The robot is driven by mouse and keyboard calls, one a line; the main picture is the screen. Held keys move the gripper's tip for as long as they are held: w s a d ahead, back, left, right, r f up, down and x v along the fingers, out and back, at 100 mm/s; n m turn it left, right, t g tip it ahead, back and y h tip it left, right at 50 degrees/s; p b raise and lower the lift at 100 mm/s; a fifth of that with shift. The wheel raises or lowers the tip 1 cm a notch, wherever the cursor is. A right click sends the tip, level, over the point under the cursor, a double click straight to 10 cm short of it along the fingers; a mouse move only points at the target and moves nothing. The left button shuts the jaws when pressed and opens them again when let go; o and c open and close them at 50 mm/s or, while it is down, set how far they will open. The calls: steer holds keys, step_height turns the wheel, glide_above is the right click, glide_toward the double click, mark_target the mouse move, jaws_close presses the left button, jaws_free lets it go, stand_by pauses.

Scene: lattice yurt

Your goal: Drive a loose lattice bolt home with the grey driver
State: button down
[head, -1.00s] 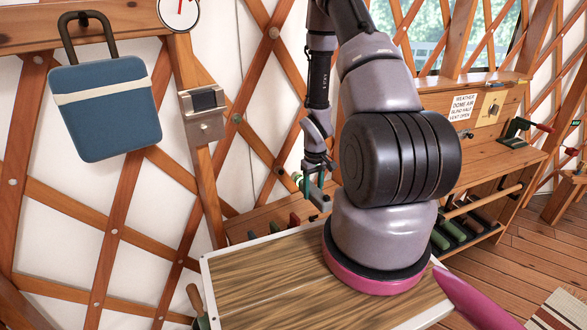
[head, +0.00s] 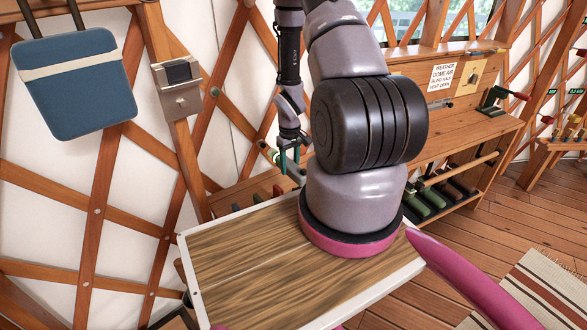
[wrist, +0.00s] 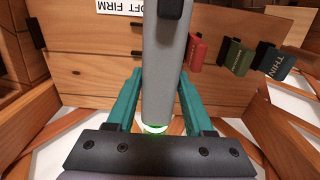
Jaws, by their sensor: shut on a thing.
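My gripper (wrist: 157,78) has teal fingers on both sides of the grey driver (wrist: 160,60), and is shut on it in the wrist view. The driver is a thick grey cylinder with a green and white band at its lower end. In the head view my gripper (head: 290,160) hangs beyond the wooden tray top, in front of the lattice wall. The driver is too small there to make out clearly. A greenish bolt (head: 215,91) shows on a lattice slat, up and left of my gripper and apart from it. I cannot tell how far it stands out.
A blue bag (head: 75,85) hangs at the left. A metal box (head: 178,88) is fixed on a post. A workbench (head: 465,130) with tools stands at the right. The wood floor at right is open beside a rug.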

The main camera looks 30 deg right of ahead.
mark_target(277, 154)
steer(key=shift+w+a, duration=0.2)
steer(key=shift+w, duration=1)
steer(key=shift+w+a, duration=0.15)
steer(key=shift+w, duration=1)
steer(key=shift+w+a+r, duration=0.1)
steer(key=shift+w+a, duration=0.05)
steer(key=shift+w, duration=0.65)
steer(key=shift+w+a+r, duration=0.1)
steer(key=shift+w, duration=0.7)
stand_by(2.4)
steer(key=shift+s+d+f, duration=0.1)
steer(key=shift+s+d, duration=0.1)
steer(key=shift+s, duration=1)
steer(key=shift+s+d, duration=0.15)
steer(key=shift+s, duration=1.1)
steer(key=shift+s+d+f, duration=0.1)
steer(key=shift+s+d, duration=0.1)
steer(key=shift+s, duration=1)
steer(key=shift+s, duration=0.1)
